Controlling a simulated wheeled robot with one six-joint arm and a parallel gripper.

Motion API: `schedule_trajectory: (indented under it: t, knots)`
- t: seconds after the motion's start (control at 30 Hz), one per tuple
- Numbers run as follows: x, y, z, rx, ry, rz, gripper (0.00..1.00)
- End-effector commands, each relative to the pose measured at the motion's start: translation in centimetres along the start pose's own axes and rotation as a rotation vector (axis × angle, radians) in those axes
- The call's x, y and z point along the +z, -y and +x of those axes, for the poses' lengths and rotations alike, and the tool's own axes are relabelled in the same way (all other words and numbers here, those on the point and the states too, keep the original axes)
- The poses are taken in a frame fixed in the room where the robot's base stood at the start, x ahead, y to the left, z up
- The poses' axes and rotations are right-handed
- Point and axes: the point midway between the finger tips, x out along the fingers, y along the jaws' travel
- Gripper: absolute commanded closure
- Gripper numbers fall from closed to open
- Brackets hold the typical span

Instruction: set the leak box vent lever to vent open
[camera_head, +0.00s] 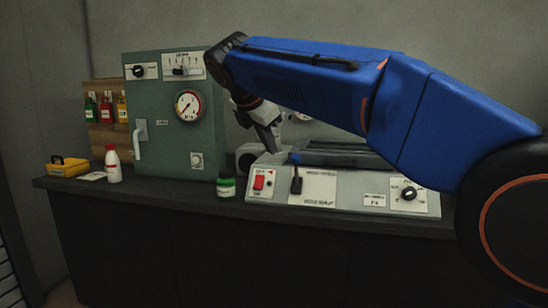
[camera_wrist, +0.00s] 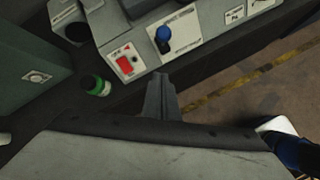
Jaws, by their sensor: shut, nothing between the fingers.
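The leak box (camera_head: 345,204) is a light grey sloped console on the dark bench. In the wrist view the blue knob (camera_wrist: 163,33) shows near the top, above the fingers. My gripper (camera_head: 276,150) is shut and empty, pointing down behind and left of the lever in the head view. In the wrist view my gripper (camera_wrist: 159,80) appears below the knob, apart from it.
A red switch (camera_head: 259,182) sits left of the lever, and a black dial (camera_head: 409,194) at the console's right. A green-labelled jar (camera_head: 226,187) stands left of the console. A green cabinet (camera_head: 160,120) with a gauge, a white bottle (camera_head: 112,165) and a yellow box (camera_head: 68,167) are farther left.

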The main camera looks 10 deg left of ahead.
Motion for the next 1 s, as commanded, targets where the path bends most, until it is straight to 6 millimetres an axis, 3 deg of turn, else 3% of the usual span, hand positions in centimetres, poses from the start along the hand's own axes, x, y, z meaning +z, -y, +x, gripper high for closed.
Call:
schedule_trajectory:
  t: [0.1, 0.3, 0.73, 0.87, 1.0]
  knots:
    - [0.2, -0.2, -1.6, 0.001, 0.000, 0.000, 1.00]
    - [0.4, -0.3, -2.9, 0.000, 0.000, 0.000, 1.00]
    - [0.8, 0.1, -2.8, -0.003, -0.002, 0.013, 1.00]
    - [2.5, 2.5, -1.9, -0.015, -0.013, 0.093, 1.00]
    - [5.2, 7.6, -0.1, -0.042, -0.039, 0.263, 1.00]
